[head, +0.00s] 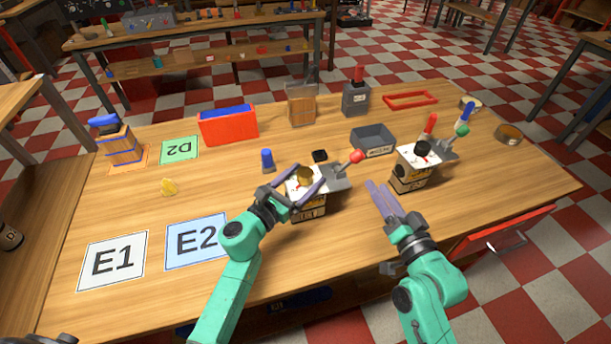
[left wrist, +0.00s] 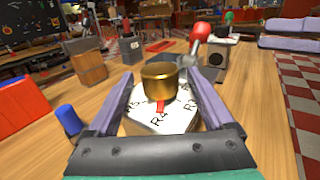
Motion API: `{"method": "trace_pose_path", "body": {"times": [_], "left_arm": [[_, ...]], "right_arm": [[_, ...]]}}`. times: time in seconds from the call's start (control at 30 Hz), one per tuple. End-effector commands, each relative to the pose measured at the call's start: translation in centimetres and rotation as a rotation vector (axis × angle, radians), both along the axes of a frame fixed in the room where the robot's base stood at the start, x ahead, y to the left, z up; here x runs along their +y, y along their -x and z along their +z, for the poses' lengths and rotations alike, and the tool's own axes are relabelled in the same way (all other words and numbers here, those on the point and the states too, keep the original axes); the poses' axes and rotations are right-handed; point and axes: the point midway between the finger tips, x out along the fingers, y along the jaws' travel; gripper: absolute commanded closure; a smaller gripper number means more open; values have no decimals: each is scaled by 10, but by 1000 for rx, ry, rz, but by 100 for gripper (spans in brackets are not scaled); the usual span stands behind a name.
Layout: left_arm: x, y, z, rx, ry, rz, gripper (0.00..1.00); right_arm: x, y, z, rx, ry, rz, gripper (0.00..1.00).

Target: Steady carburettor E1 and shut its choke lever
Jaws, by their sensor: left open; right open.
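A box-like unit (head: 307,208) with a white top plate, a brass knob and a red-tipped lever (head: 355,157) stands mid-table; its front label is too small to read surely. In the left wrist view its brass knob (left wrist: 159,82) and plate marks R5, R4 and R3 show, with the red-tipped lever (left wrist: 201,33) behind. My left gripper (head: 304,179) is open, one finger on each side of this unit; contact is unclear. My right gripper (head: 378,184) is open and empty between the units.
The E1 card (head: 112,261) and E2 card (head: 197,241) lie bare at front left. A red bin (head: 228,128) stands further back. A red drawer (head: 500,236) juts out at front right.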

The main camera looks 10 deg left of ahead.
Motion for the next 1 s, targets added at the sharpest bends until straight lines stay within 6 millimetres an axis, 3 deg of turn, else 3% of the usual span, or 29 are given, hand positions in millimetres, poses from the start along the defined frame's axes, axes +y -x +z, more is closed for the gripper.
{"method": "trace_pose_path", "body": {"times": [0.3, 0.33, 0.5, 0.57, 1.0], "left_arm": [[-5, -7, 0, 1, -1, -1, 14], [-5, -7, 0, 1, -1, -1, 18], [-5, -7, 0, 1, -1, -1, 83], [-5, -7, 0, 1, -1, -1, 100], [-5, -7, 0, 1, 0, -1, 100]], "right_arm": [[0, 0, 0, 0, 0, 0, 50], [0, 0, 0, 0, 0, 0, 50], [0, 0, 0, 0, 0, 0, 50], [0, 0, 0, 0, 0, 0, 50], [0, 0, 0, 0, 0, 0, 50]]}}
